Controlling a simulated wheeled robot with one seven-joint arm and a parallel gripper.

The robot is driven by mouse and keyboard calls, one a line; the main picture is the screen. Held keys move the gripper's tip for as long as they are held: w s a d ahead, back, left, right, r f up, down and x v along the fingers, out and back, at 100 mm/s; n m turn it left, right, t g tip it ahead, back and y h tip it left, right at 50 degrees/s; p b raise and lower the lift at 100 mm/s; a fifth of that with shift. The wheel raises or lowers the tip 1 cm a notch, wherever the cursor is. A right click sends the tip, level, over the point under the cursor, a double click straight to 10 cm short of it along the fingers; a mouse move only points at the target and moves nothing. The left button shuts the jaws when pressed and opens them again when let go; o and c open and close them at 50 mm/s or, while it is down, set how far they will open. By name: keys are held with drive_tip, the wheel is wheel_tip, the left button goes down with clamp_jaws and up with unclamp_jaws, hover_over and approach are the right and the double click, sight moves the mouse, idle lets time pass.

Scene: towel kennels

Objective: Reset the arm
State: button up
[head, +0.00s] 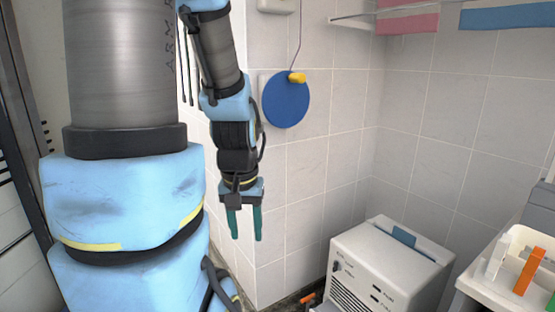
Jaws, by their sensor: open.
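My gripper (245,224) hangs at the end of my blue and grey arm, left of the middle in the head view. Its two green fingers point down and stand apart, with nothing between them. It is in front of the tiled wall corner, apart from everything else. A large part of my arm fills the left side of the view and hides what is behind it.
A white machine (390,265) stands on the floor at lower right. A white tray (500,280) with coloured items is at the right edge. A blue disc (286,102) hangs on the wall. Pink (408,20) and blue (505,17) cloths hang at upper right.

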wheel_tip(320, 180, up, 16)
drive_tip(key=p, duration=1.4)
drive_tip(key=shift+f, duration=0.1)
drive_tip(key=shift+c, duration=0.3)
